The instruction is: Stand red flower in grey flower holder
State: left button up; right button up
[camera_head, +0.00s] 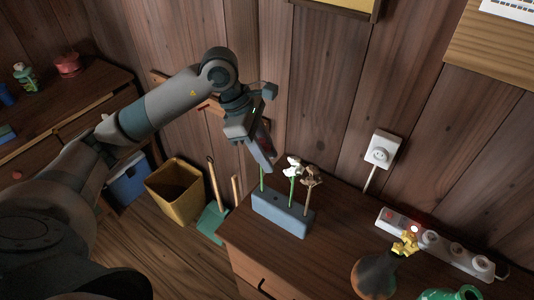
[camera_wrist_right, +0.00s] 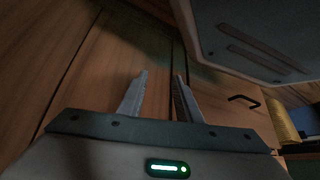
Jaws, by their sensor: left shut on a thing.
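The grey flower holder (camera_head: 280,214) is a long block on the wooden cabinet top. A white flower (camera_head: 293,166) on a green stem and a brown flower (camera_head: 311,178) stand upright in it. My left gripper (camera_head: 264,160) is shut on a flower above the holder's left end. A green stem (camera_head: 262,182) runs from below its fingers down to the holder's left part; I cannot tell how deep it goes. Only a hint of red shows between the fingers; the rest of the bloom is hidden. My right gripper (camera_wrist_right: 158,98) is open and empty in the right wrist view.
A power strip (camera_head: 435,240) lies along the back of the cabinet top. A dark vase with a yellow flower (camera_head: 375,275) and a green spotted object (camera_head: 452,294) stand at the front right. A yellow bin (camera_head: 160,205) and green dustpan (camera_head: 212,222) are on the floor at left.

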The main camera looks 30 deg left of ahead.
pick_arm(q)
jog(key=shift+f, duration=0.15)
pick_arm(e)
jog(key=shift+w+a+r, duration=0.1)
jog(key=shift+w+a, duration=0.05)
jog(key=shift+w, duration=0.1)
pick_arm(q)
jog(key=shift+f, duration=0.1)
pick_arm(e)
jog(key=shift+w+a+r, duration=0.15)
jog(key=shift+w+r, duration=0.1)
jog(key=shift+w, duration=0.15)
pick_arm(q)
jog(key=o, duration=1.1)
pick_arm(e)
jog(key=shift+a, duration=0.1)
